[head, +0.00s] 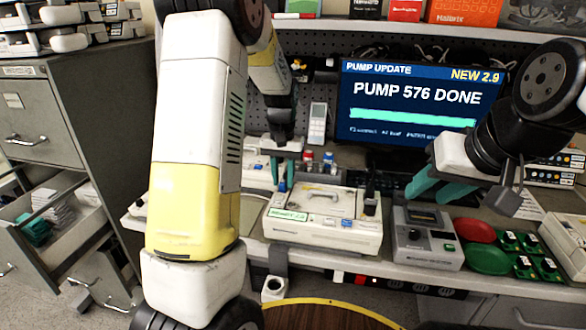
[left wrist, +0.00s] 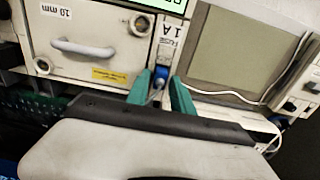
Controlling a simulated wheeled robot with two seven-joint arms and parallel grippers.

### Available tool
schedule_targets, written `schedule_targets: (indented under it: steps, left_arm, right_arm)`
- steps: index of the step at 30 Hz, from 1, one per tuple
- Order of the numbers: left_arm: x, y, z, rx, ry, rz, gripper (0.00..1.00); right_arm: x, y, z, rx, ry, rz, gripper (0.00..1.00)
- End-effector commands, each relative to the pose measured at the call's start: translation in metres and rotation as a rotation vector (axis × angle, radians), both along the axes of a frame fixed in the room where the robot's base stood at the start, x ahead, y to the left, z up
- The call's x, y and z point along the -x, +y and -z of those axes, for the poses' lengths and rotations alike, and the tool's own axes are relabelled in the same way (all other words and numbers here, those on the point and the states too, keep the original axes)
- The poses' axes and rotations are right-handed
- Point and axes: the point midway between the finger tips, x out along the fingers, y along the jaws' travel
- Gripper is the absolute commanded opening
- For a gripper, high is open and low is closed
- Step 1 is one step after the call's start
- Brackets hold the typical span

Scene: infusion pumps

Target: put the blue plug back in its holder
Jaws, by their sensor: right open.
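The blue plug (left wrist: 160,74) shows in the left wrist view, below a label reading "Fuse 1A" on the equipment. My left gripper (left wrist: 161,84) has its teal fingers on both sides of it, shut on it. In the head view my left gripper (head: 286,172) points down behind the light-coloured pump (head: 322,230), and the plug is hard to make out. A small white cup-like socket (head: 274,288) hangs at the bench's front edge and may be the holder. My right gripper (head: 437,188) is open and empty, above the grey meter box.
The grey meter box (head: 427,237), red disc (head: 474,230), green disc (head: 488,259) and several green modules (head: 536,268) stand on the bench at right. A monitor (head: 418,103) reads "PUMP 576 DONE". A filing cabinet (head: 45,122) stands at left. A round wooden top (head: 330,315) lies in front.

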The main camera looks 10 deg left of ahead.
Motion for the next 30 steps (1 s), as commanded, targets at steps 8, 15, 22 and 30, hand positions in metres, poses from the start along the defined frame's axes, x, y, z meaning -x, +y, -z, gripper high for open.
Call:
schedule_targets:
  steps: [8, 15, 22, 30]
  left_arm:
    - [0.000, 0.000, 0.000, 0.000, 0.000, 0.000, 0.00]
    - [0.000, 0.000, -0.001, 0.000, 0.000, 0.000, 0.00]
    - [0.000, 0.000, -0.015, 0.001, -0.001, 0.000, 0.00]
    - [0.000, 0.000, -0.035, 0.000, -0.002, 0.000, 0.00]
  right_arm:
    - [0.000, 0.000, 0.000, 0.000, 0.000, 0.000, 0.41]
    - [0.000, 0.000, 0.000, 0.000, 0.000, 0.000, 0.41]
    - [0.000, 0.000, 0.000, 0.000, 0.000, 0.000, 0.41]
    - [0.000, 0.000, 0.000, 0.000, 0.000, 0.000, 0.41]
